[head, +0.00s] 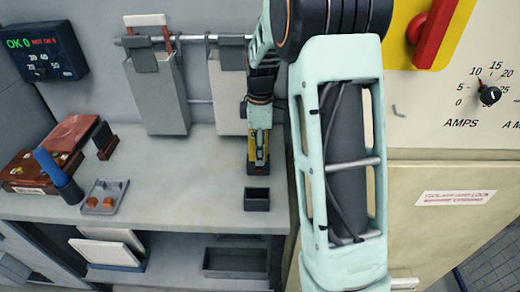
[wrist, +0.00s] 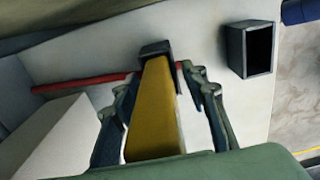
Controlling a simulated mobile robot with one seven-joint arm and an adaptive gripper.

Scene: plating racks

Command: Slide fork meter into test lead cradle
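The fork meter (head: 259,143) is yellow with a dark lower end, and it points down over the counter. In the wrist view its yellow body (wrist: 155,110) runs away between my fingers. My gripper (head: 258,127) is shut on it, with a fingertip against each side in the wrist view (wrist: 160,78). A small dark open-topped box (head: 257,204), apparently the test lead cradle, stands empty at the counter's front edge. It also shows at the upper right of the wrist view (wrist: 237,50), apart from the meter. I cannot tell whether the meter's dark end touches the counter.
Grey pouches (head: 158,95) hang from a rail behind the counter (head: 190,180). At left are a brown case (head: 40,165), a blue-handled tool (head: 55,172) and a small tray (head: 118,187). A panel with a red handle (head: 432,30) rises at right. The counter's middle is clear.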

